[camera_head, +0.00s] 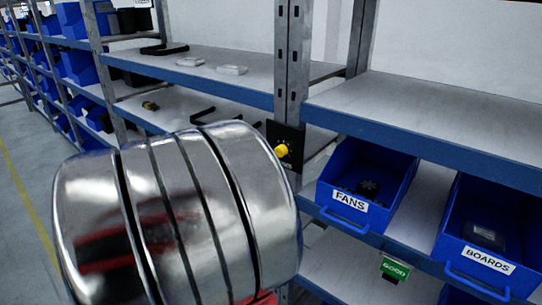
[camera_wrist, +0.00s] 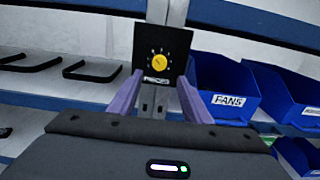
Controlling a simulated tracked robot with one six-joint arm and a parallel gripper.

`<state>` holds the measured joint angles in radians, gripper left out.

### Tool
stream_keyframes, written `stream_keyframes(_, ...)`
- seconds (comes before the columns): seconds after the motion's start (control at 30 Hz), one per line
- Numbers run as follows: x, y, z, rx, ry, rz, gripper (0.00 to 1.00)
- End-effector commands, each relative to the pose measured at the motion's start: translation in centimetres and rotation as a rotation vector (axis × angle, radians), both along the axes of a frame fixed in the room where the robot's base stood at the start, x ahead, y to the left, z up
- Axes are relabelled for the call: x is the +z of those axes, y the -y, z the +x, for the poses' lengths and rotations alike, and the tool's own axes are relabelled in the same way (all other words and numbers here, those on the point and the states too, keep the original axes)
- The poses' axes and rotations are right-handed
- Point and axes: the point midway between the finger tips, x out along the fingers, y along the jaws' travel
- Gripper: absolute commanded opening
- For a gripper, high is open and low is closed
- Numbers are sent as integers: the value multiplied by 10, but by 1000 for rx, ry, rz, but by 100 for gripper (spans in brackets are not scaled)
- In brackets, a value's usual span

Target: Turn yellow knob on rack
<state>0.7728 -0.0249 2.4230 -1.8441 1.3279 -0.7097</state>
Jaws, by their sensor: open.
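The yellow knob (camera_head: 282,150) sits on a black square panel (camera_head: 291,139) fixed to the rack's upright post. My gripper (camera_wrist: 157,88) is open and empty in the wrist view. Its two purple fingers stand apart, left and right below the knob, with the post visible between them. The knob is not between the fingertips. In the head view my shiny metal arm hides the gripper.
A blue FANS bin (camera_head: 369,183) stands right of the post, with a BOARDS bin (camera_head: 490,235) farther right. The upper shelf's blue edge (camera_head: 430,150) runs beside the panel. Black handle-shaped parts (camera_wrist: 91,70) lie on the left shelf. A green GOOD tag (camera_head: 395,268) hangs lower.

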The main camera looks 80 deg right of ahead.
Motion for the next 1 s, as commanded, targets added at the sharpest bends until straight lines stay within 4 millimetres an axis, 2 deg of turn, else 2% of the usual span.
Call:
stream_keyframes(0.6,0,68,-30,-3,-1,0,44)
stream_keyframes(0.8,0,80,-35,0,-1,1,44)
stream_keyframes(1.0,0,81,-35,0,-1,0,44)
